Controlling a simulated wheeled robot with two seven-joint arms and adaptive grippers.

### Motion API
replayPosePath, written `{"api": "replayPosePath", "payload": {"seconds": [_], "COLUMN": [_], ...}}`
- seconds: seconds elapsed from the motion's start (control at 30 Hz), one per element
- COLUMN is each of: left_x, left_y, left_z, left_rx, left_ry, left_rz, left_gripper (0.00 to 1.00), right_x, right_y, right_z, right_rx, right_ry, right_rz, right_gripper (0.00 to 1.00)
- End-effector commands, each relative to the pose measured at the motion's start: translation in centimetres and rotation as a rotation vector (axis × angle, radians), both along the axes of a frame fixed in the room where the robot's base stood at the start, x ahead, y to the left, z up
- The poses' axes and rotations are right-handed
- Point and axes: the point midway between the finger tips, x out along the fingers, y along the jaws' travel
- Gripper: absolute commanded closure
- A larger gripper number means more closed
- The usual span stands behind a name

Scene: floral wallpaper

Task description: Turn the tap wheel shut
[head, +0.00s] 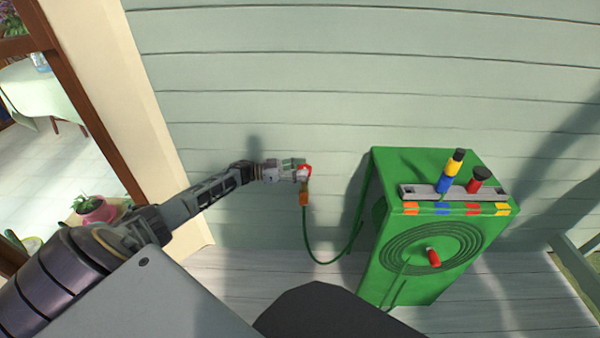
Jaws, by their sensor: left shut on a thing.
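The tap wheel (307,173) is a small red ring on the tap at the pale green wall, left of the green hose cabinet. My left gripper (301,172) reaches in from the left and is shut on the red wheel. The fingers hide part of the wheel and most of the tap body. An orange hose connector (304,198) hangs just below, with a green hose (311,240) running down and right from it. My right gripper is not in view.
A green hose cabinet (385,250) stands on the grey plank deck (500,300) at the right. A tray (408,190) with coloured hose fittings sits on its top. A red crank handle (433,257) sticks out of its front. A doorway frame (95,130) is at the left.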

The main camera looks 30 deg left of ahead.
Motion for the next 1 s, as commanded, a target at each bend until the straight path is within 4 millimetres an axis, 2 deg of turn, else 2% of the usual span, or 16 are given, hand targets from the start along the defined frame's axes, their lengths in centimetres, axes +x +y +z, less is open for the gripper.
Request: {"api": "replayPosePath", "payload": {"seconds": [0.5,0.53,0.67,1.0], "left_x": [0.05,0.05,0.05,0.13], "left_y": [0.04,0.04,0.04,0.21], "left_z": [0.04,0.04,0.04,0.11], "left_rx": [0.001,0.001,0.001,0.001], "left_ry": [-0.001,-0.001,-0.001,-0.002], "left_rz": [-0.009,-0.009,-0.010,-0.005], "left_gripper": [0.74,0.46,0.30,0.29], "right_x": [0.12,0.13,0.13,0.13], "right_y": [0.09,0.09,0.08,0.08], "right_z": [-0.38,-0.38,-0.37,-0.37], "right_rx": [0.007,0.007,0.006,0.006], "right_ry": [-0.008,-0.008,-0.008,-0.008], "right_rz": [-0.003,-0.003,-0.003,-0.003], "right_gripper": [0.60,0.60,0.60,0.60]}}
